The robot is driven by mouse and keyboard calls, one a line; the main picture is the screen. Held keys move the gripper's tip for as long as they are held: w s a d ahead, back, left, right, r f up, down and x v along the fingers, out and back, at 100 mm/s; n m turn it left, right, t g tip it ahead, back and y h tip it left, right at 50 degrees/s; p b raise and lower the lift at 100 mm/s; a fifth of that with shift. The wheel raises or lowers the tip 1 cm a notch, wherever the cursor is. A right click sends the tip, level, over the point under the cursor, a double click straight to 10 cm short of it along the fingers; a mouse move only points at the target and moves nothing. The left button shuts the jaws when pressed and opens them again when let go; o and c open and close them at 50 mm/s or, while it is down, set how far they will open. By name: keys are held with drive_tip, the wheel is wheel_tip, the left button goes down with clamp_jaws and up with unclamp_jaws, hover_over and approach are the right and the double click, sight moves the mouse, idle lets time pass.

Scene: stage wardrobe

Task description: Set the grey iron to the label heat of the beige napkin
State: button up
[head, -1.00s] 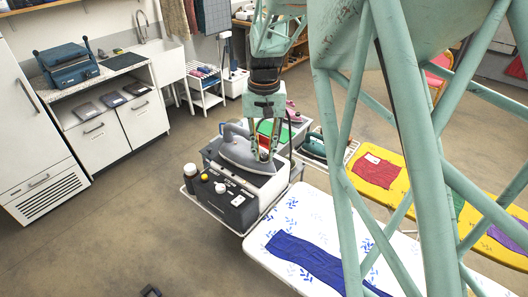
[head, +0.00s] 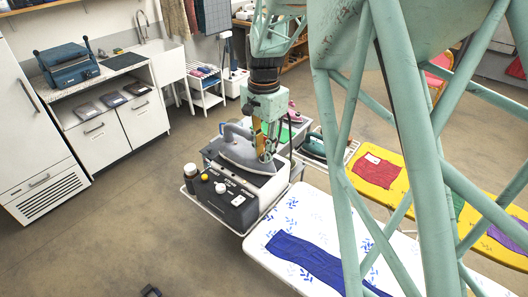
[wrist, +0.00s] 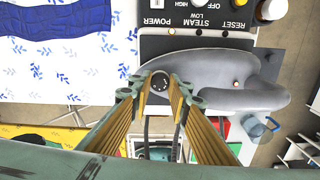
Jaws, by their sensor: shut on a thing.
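The grey iron (head: 240,152) rests on top of the black steam station and shows in the wrist view (wrist: 215,78) as a grey body with a small orange light. Its round dark dial (wrist: 159,83) sits between my fingertips. My gripper (head: 266,157), also in the wrist view (wrist: 160,88), points down at the iron's near end and is shut on the dial. The dial's marks are too small to read. I cannot make out a beige napkin or its label in either view.
The steam station (head: 228,204) carries POWER, STEAM and RESET controls. A white board with blue leaves (head: 264,238) holds a blue cloth (head: 310,262). A yellow board (head: 399,207) holds a red cloth with a white tag (head: 376,171). A teal iron (head: 314,146) stands behind.

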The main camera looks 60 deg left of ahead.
drive_tip(key=shift+m, duration=2.5)
drive_tip(key=o, duration=0.9)
drive_tip(key=shift+c, duration=0.2)
drive_tip(key=shift+r, duration=0.1)
wheel_tip(320, 180, up, 12)
